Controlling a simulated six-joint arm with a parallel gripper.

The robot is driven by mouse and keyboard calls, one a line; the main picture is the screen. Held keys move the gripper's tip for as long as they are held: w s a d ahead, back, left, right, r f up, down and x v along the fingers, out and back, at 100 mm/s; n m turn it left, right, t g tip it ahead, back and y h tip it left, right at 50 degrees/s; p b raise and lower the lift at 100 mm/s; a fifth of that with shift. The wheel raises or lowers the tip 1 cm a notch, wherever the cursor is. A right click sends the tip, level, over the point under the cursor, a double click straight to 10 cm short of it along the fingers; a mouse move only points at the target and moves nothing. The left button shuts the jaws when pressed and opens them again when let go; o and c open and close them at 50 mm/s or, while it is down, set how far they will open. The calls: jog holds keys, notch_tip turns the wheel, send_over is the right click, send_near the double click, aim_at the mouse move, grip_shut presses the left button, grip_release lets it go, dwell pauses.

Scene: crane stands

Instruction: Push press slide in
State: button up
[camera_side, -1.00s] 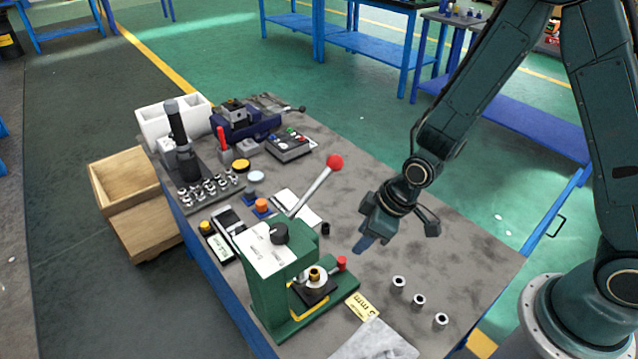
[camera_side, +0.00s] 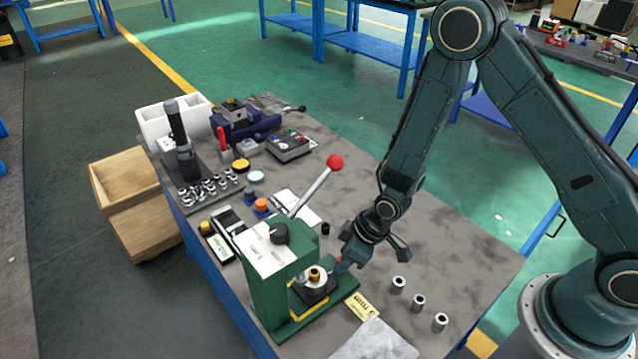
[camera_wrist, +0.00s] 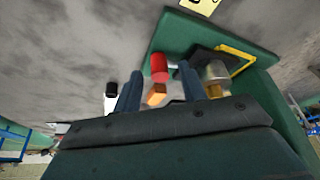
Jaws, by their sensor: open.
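The green press (camera_side: 262,290) stands at the table's front edge, its red-balled lever (camera_side: 318,187) raised. Its black slide (camera_side: 318,291) carries a silver ring with a brass-coloured piece (camera_side: 315,274) in it. The slide shows in the wrist view (camera_wrist: 206,57) beside a yellow outline. My gripper (camera_side: 341,264) is low by the slide's red knob and mostly hides it in the side view. In the wrist view my open gripper (camera_wrist: 160,88) has its two fingers apart. The red knob (camera_wrist: 159,67) lies in line with the gap between them. Contact cannot be told.
Three metal bushings (camera_side: 418,302) stand to the right of the press, near a yellow label (camera_side: 363,306) and a grey sheet (camera_side: 374,342). A small black cylinder (camera_side: 325,228) stands behind my gripper. The table's right side is mostly clear.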

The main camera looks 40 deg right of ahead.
aim_at(331, 279)
jog(key=shift+w+f, duration=0.1)
jog(key=shift+f, duration=0.15)
grip_shut()
jog(key=shift+a, duration=2.15)
jog(key=shift+c, duration=1.1)
grip_release()
jog(key=shift+o, duration=1.1)
jog(key=shift+r, duration=0.15)
